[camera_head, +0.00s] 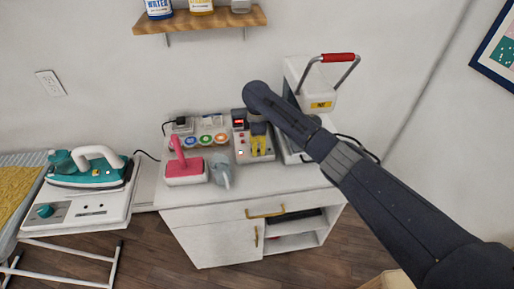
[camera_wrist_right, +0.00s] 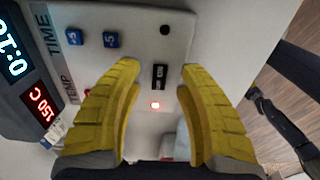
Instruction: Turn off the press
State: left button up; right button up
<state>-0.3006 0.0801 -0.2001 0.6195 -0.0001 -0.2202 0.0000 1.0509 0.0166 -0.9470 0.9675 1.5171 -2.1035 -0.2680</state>
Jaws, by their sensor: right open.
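The heat press (camera_head: 296,72), white with a red handle (camera_head: 338,57), stands at the right of the white cabinet, partly hidden behind my right arm. Its control box (camera_head: 242,157) sits to the left of the press. In the right wrist view, the panel shows a lit temperature display (camera_wrist_right: 41,103) reading 150 C, a time display (camera_wrist_right: 13,55), blue buttons, a small black switch (camera_wrist_right: 160,77) and a lit red lamp (camera_wrist_right: 155,105). My right gripper (camera_head: 259,146) has yellow fingers and is open over the panel. The switch lies between the fingertips in the wrist view. My left gripper is not in view.
A pink-handled tool (camera_head: 184,172), a grey object (camera_head: 221,171) and several thread spools (camera_head: 205,139) stand left of the control box. A teal iron (camera_head: 88,170) rests on a station at far left. The cabinet's front edge is mostly clear.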

jog(key=shift+f, duration=0.5)
jog(key=shift+c, duration=0.5)
grip_shut()
jog(key=shift+o, duration=0.5)
grip_release()
notch_tip(320, 180, up, 12)
